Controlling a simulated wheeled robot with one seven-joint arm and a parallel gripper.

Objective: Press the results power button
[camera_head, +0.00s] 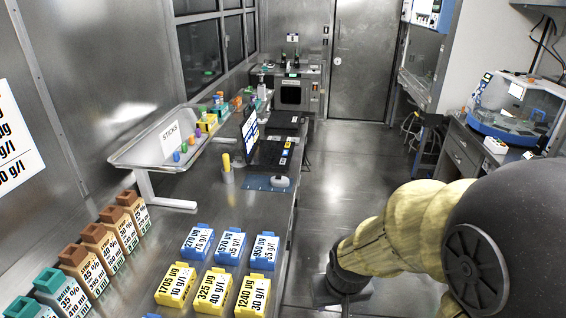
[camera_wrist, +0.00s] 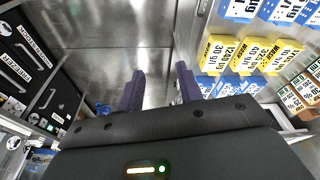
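I cannot make out a button marked as the results power button in either view. In the head view my yellow-sleeved arm reaches down at the lower right.
Blue boxes (camera_head: 231,245) and yellow boxes (camera_head: 213,289) stand on the near left bench (camera_head: 150,250). Brown-capped bottles line its wall side. A sloped tray (camera_head: 135,154) stands behind them. A machine (camera_head: 292,93) stands at the far end. The aisle floor (camera_head: 335,170) is clear.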

